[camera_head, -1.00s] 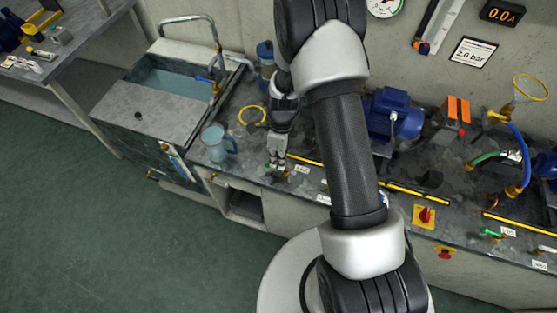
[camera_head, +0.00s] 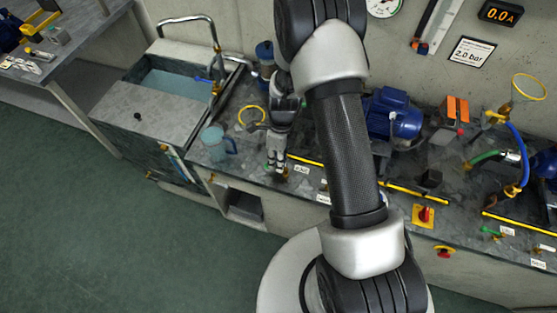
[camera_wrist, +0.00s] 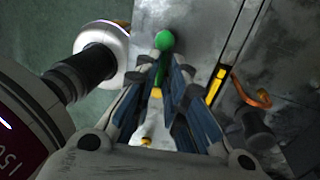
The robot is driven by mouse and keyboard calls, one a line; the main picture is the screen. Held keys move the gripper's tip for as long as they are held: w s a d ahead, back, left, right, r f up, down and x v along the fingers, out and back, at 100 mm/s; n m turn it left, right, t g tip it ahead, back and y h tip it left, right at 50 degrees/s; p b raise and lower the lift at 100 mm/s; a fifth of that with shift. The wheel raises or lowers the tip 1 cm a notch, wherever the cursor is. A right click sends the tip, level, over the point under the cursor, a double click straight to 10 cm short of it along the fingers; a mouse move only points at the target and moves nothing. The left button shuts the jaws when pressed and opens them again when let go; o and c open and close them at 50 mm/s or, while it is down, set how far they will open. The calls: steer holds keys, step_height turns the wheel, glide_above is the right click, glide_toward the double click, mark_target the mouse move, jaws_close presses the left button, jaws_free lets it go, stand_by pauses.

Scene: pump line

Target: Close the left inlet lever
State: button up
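A green lever with a round knob (camera_wrist: 165,40) shows in the wrist view, its stem running back between the fingers of my gripper (camera_wrist: 166,66). The fingers stand apart on both sides of the stem; any contact is hard to judge. In the head view my gripper (camera_head: 277,170) points down at the bench's front edge, left of a small white label (camera_head: 302,169). There the lever is largely hidden by the fingers. Another green lever (camera_head: 491,231) is at the far right of the bench.
A clear blue jug (camera_head: 214,143) stands just left of my gripper. A yellow ring (camera_head: 252,116) is behind it. A sink (camera_head: 174,82) lies to the left. A blue pump motor (camera_head: 393,115) is right of my arm. A yellow strip (camera_wrist: 217,85) runs beside the lever.

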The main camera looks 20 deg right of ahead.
steer(key=shift+o, duration=0.8)
steer(key=v, duration=1.2)
steer(key=shift+d, duration=0.1)
steer(key=shift+c, duration=0.3)
